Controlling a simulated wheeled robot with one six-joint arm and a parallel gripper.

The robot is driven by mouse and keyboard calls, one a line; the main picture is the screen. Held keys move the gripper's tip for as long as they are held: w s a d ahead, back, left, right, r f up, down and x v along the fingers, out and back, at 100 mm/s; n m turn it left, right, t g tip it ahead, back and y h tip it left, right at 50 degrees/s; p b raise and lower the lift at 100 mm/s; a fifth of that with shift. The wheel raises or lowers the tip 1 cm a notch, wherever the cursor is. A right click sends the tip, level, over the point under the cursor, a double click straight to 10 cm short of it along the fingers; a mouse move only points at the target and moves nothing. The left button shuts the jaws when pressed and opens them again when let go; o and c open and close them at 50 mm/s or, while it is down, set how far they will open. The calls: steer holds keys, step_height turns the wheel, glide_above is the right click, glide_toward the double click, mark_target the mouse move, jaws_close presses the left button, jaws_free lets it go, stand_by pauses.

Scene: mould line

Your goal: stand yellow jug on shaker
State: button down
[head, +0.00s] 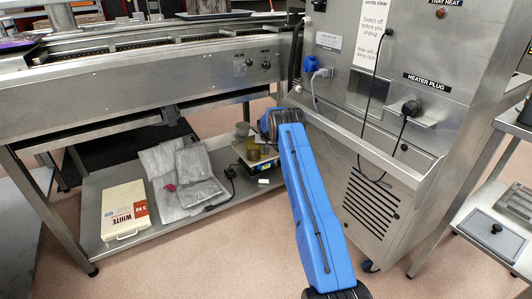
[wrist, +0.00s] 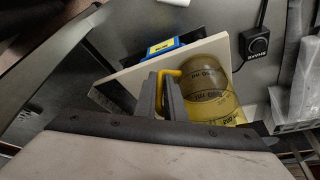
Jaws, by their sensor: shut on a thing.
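The yellow jug (wrist: 209,90) is see-through, with dark markings and a yellow handle, in the wrist view. My gripper (wrist: 162,90) is shut on its handle. In the head view the jug (head: 254,154) shows at the shaker, partly behind my blue arm. The shaker has a pale flat top plate (wrist: 132,78) and a blue part (wrist: 166,46) with a yellow label. It stands on the low shelf in the head view (head: 240,151). The jug overlaps the plate's right part in the wrist view; I cannot tell if its base touches the plate.
The steel lower shelf (head: 190,212) also holds grey bags (head: 193,172) and a white case (head: 124,210). A black control box (wrist: 257,44) with a cable lies near the shaker. The bench (head: 150,90) is overhead. A steel cabinet (head: 375,205) stands close on the right.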

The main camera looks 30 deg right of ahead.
steer(key=c, duration=1.8)
jaws_free()
steer(key=v, duration=1.2)
steer(key=shift+s, duration=0.15)
